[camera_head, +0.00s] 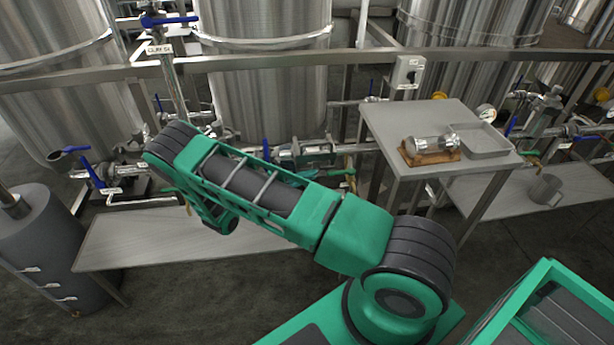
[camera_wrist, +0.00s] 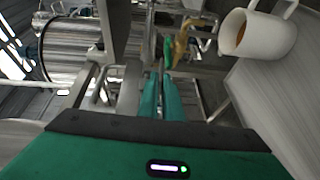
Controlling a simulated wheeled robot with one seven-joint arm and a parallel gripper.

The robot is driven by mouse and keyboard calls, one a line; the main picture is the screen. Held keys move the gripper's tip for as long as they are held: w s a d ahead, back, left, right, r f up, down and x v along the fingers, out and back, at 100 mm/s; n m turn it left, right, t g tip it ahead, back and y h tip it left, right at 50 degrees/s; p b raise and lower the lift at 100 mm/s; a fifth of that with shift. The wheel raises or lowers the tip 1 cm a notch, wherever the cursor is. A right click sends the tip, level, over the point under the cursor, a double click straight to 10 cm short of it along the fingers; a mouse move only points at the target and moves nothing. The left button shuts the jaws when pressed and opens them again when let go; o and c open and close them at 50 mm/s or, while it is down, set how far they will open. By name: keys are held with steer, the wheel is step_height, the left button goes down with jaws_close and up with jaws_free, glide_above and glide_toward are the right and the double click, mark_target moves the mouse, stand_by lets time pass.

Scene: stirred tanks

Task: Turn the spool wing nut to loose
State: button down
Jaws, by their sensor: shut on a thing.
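My gripper (camera_wrist: 161,76) shows in the wrist view, its two teal fingers close together and pointing at the pipework. It is shut on a small part at the fingertips, at the place of the spool wing nut. The nut itself is mostly hidden between the fingers, and its turn cannot be read. A green handle (camera_wrist: 167,51) and a brass-coloured fitting (camera_wrist: 180,44) are just beyond the tips. In the head view my arm hides the gripper; a section of pipe with fittings (camera_head: 306,151) shows behind the arm.
Steel tanks (camera_head: 262,70) stand behind a rail.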

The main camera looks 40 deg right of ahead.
steer(key=shift+s+d+f+h, duration=0.15)
steer(key=shift+d+f+h, duration=0.1)
steer(key=shift+h, duration=0.15)
stand_by(0.3)
steer(key=c, duration=1.9)
jaws_free()
steer(key=shift+a, duration=0.1)
steer(key=a, duration=1)
steer(key=shift+w+a, duration=0.4)
